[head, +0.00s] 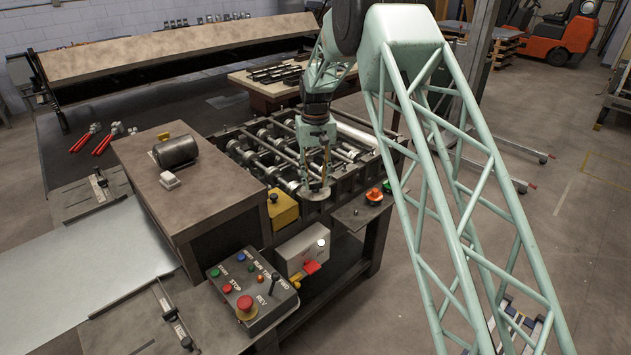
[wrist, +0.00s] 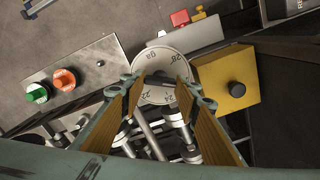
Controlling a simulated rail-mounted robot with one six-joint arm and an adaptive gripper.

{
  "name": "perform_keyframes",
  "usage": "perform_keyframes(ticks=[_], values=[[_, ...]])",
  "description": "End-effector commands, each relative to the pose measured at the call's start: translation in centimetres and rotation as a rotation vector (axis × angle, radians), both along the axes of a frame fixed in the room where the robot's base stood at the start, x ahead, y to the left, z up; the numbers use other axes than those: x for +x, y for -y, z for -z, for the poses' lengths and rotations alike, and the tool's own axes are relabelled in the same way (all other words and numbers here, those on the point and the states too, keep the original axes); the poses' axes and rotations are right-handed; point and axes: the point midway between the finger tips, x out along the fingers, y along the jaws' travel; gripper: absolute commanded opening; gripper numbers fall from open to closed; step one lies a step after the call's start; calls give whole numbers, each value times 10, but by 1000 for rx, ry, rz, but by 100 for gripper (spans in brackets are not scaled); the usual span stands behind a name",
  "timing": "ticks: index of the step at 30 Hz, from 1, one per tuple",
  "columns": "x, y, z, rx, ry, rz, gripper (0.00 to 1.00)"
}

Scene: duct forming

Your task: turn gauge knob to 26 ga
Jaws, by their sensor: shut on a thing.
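The gauge dial (wrist: 162,62) is a pale round disc with dark numbers; 28, 24 and 22 and the letters GA can be made out in the wrist view. Its knob (wrist: 160,77) is a dark bar at the disc's middle, partly hidden by the fingers. My gripper (wrist: 160,84) points down at the dial with its tan-padded fingers on either side of the knob, shut on it. In the head view my gripper (head: 317,182) is over the dial (head: 313,193) at the near edge of the roll machine. The pointer mark cannot be made out.
A yellow box (head: 282,208) stands close beside the dial. A plate with orange and green buttons (head: 374,196) is on its other side. The control box with a red stop button (head: 246,305) is nearer. Rollers (head: 270,150) lie behind.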

Motion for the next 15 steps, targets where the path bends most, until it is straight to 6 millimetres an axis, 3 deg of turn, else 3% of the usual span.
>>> perform_keyframes(ticks=[5, 6, 10, 15], values=[[0, 0, -1, 0, 1, 1, 19], [0, 0, -1, 0, 1, 1, 30], [0, 0, -1, 0, 1, 1, 42], [0, 0, 0, 0, 1, 1, 43]])
